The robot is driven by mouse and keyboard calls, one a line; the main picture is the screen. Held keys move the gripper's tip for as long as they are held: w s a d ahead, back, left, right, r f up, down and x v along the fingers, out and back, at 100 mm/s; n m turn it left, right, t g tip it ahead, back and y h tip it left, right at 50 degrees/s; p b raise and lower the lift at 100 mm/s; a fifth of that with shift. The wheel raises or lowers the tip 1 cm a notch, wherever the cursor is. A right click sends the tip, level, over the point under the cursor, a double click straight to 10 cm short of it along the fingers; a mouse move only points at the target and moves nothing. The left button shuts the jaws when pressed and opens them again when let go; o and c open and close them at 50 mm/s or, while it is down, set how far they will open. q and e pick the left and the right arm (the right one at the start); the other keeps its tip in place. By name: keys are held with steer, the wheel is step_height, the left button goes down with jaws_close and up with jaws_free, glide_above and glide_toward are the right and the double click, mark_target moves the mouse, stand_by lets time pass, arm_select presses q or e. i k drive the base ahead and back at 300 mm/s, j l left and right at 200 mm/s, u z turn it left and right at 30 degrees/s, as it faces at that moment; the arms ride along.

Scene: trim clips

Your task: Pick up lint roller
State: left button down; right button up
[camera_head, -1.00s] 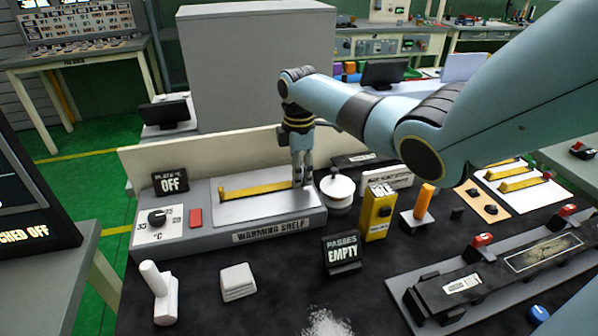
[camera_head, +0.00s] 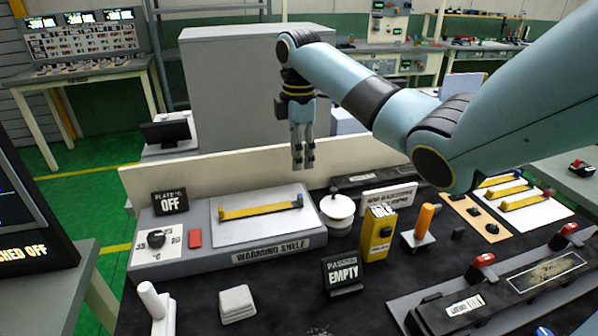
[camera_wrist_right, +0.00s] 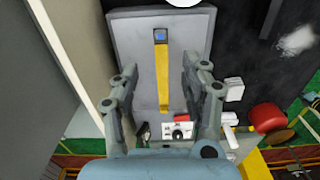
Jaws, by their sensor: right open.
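The white lint roller (camera_head: 157,308) appears to be the white cylinder with an upright handle at the near left of the dark bench. It also shows small in the right wrist view (camera_wrist_right: 229,120). My right gripper (camera_head: 302,166) points down, open and empty, above the back right of the warming shelf (camera_head: 270,252), well away from the roller. In the wrist view its two fingers (camera_wrist_right: 160,72) stand apart with a yellow clip strip (camera_wrist_right: 162,80) below between them. The strip lies on the shelf's pale plate. My left gripper is not in view.
A stack of white pads (camera_head: 237,304) lies right of the roller. A "PASSES EMPTY" sign (camera_head: 342,273), a yellow device (camera_head: 378,233) and an orange-handled tool (camera_head: 424,222) stand further right. A low pale wall (camera_head: 200,175) runs behind the shelf.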

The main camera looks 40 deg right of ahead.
mark_target(162, 308)
steer(key=k+j, duration=0.75)
steer(key=j, duration=0.25)
steer(key=k+j, duration=0.4)
steer(key=j, duration=0.05)
